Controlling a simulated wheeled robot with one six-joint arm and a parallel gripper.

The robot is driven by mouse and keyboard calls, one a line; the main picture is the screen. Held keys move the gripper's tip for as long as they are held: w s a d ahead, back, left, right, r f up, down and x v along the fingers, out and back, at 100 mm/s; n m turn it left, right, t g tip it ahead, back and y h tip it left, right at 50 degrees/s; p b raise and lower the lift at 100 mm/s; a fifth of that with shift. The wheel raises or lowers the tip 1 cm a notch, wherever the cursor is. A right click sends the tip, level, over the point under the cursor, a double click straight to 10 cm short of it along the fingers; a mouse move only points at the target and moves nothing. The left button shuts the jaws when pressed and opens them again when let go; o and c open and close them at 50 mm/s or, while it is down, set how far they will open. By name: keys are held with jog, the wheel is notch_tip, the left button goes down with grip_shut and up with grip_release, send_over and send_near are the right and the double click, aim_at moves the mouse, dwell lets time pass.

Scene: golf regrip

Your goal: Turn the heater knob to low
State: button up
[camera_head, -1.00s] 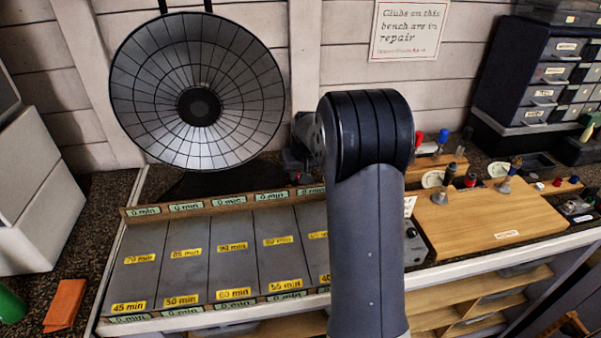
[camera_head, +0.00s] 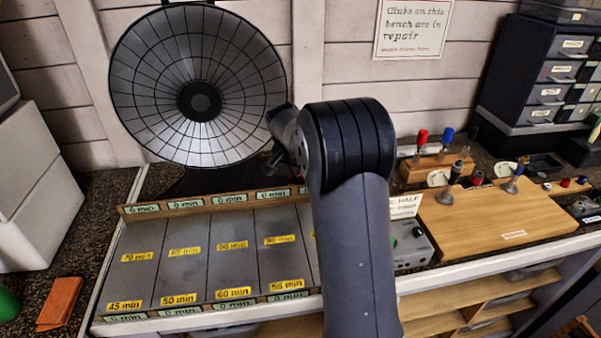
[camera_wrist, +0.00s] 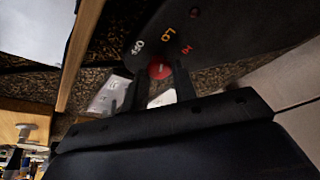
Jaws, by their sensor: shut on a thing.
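The heater is a round grey dish with a wire grille (camera_head: 200,88), standing at the back left of the bench in the head view. In the wrist view its dark base plate (camera_wrist: 225,25) carries the labels OFF, LO and HI around a small red knob (camera_wrist: 160,70). A faint light mark shows on the knob; its exact direction is too small to tell. My gripper (camera_wrist: 160,76) has its two dark fingers on either side of the knob and is shut on it.
A grey sloped rack (camera_head: 180,285) with yellow minute labels lies in front of the heater. A grey box (camera_head: 412,248) with a green light and a wooden block (camera_head: 500,222) with clubs stand to the right. White boxes (camera_head: 35,205) are at the left.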

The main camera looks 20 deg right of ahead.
dwell(0.3)
jog(key=o, duration=1)
